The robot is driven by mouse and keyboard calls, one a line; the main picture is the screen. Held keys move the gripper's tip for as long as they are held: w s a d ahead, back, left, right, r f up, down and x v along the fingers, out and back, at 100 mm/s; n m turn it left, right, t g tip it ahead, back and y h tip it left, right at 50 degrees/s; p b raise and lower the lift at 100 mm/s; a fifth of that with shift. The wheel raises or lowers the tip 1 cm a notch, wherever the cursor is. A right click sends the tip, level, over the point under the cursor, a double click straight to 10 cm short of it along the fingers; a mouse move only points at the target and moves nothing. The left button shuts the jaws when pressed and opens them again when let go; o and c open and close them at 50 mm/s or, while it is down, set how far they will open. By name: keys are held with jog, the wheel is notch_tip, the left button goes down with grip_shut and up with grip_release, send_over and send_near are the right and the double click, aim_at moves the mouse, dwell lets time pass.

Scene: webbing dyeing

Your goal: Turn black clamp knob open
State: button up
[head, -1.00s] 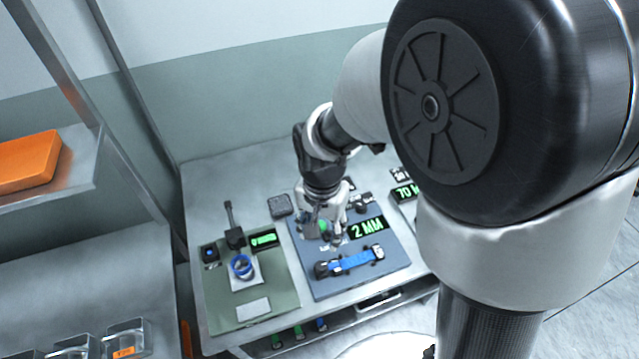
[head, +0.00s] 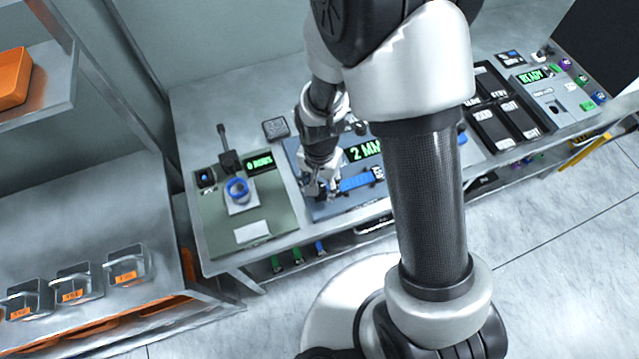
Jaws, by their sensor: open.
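The blue webbing strip (head: 356,183) lies on the blue-grey station plate (head: 345,205). My gripper is open and points down at that left end. I cannot tell whether its fingers touch the clamp or stand around it.
A green-grey station (head: 262,247) with a blue ring (head: 237,188) and a black lever is on the left. A "2 MM" display (head: 364,150) stands behind the strip. Black-button panels (head: 500,112) are at right.

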jog(key=shift+c, duration=0.5)
jog(key=c, duration=1)
